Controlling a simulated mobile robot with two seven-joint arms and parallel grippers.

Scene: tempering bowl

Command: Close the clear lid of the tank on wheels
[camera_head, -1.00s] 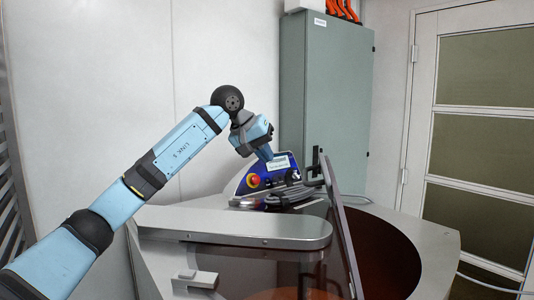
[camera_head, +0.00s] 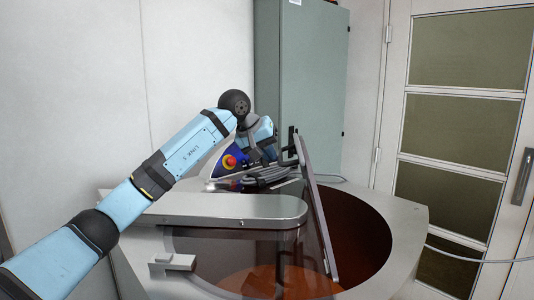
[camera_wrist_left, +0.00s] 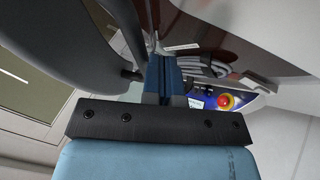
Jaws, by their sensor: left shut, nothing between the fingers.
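The tank (camera_head: 408,212) has a grey metal rim around brown liquid. Its clear lid (camera_head: 316,212) stands open and steeply tilted, seen nearly edge-on, with a dark handle (camera_head: 293,141) at its upper far end. My left gripper (camera_head: 272,155) is beside the handle, between it and the control panel, with its tips partly hidden. In the left wrist view its blue fingers (camera_wrist_left: 164,72) are shut together and empty, with the dark handle (camera_wrist_left: 138,75) close on the left. I cannot tell whether they touch. My right gripper is not in view. The tank's wheels are not visible.
A blue control panel (camera_head: 219,163) with a red stop button (camera_head: 229,161) stands close behind my left gripper. A metal arm cover (camera_head: 215,211) crosses the tank's left side. A grey-green cabinet (camera_head: 305,80) and a white door (camera_head: 397,110) are behind.

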